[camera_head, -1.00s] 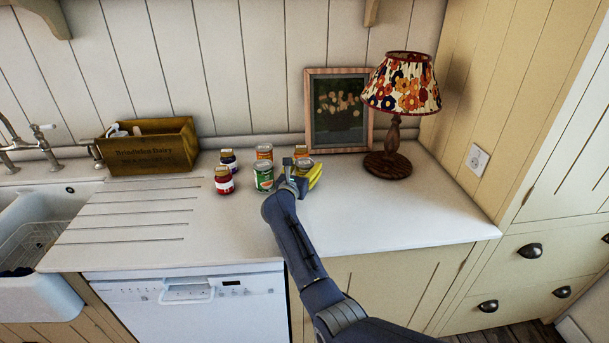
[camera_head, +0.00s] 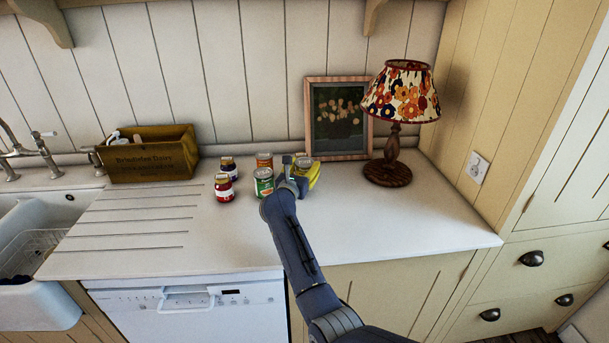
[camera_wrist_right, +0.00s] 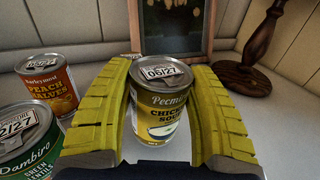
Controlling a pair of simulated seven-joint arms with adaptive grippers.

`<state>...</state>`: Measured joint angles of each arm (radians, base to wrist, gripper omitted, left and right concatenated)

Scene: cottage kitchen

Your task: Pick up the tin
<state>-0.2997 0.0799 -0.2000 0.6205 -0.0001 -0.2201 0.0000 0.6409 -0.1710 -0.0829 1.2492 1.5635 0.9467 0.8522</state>
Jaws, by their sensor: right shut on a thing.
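The chicken soup tin (camera_wrist_right: 162,108), with a silver lid and yellow-green label, stands upright between the yellow fingers of my right gripper (camera_wrist_right: 160,76) in the right wrist view. The fingers are shut on its two sides. In the head view my right gripper (camera_head: 303,172) is at the right end of a group of tins and jars and partly covers the held tin (camera_head: 304,160). My left gripper is not in view.
A peach halves tin (camera_wrist_right: 47,84) and a green lentils tin (camera_wrist_right: 26,143) stand close left of the gripper. Two jars (camera_head: 223,188) (camera_head: 228,168) are farther left. A framed picture (camera_head: 338,118) and lamp (camera_head: 388,172) stand behind and right. The counter's right front (camera_head: 420,220) is clear.

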